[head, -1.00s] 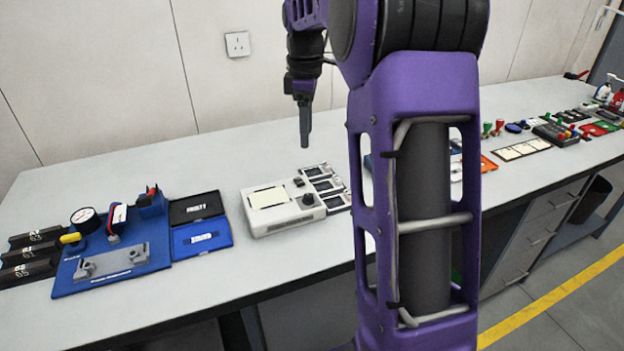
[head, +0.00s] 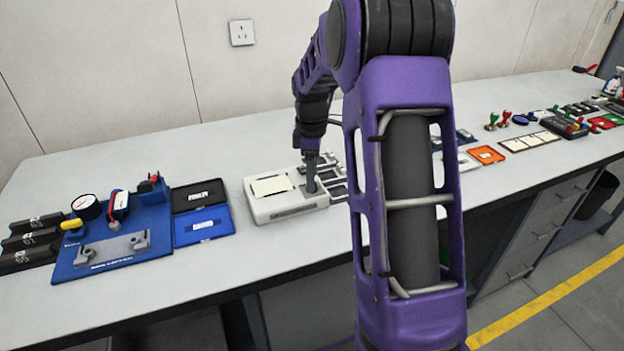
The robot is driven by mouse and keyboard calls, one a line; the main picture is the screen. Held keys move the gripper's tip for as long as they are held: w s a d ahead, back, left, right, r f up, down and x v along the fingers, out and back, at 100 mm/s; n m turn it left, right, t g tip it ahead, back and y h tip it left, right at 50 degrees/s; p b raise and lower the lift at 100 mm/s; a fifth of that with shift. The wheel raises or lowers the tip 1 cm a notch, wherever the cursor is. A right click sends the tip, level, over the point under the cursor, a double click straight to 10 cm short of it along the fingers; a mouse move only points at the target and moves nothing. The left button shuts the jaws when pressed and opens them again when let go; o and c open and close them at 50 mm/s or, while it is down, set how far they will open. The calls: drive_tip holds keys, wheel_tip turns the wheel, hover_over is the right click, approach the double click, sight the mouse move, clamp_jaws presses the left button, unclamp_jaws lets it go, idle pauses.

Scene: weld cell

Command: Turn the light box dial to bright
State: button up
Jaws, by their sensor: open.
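The light box (head: 288,209) is a white case with a pale panel (head: 272,186) on its top left part, and it stands on the bench. My gripper (head: 311,188) points down over the right part of the box, where the dial is. Its fingers hide the dial, so I cannot tell how the dial is set or whether the fingers touch it. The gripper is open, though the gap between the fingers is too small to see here.
A blue fixture with gauge (head: 110,254) and an open blue-black case (head: 203,224) stand left of the box. Small dark-framed trays (head: 334,190) lie close to its right. My arm hides part of the bench. The bench front (head: 290,262) is bare.

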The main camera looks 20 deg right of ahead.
drive_tip(key=shift+f, duration=0.55)
clamp_jaws()
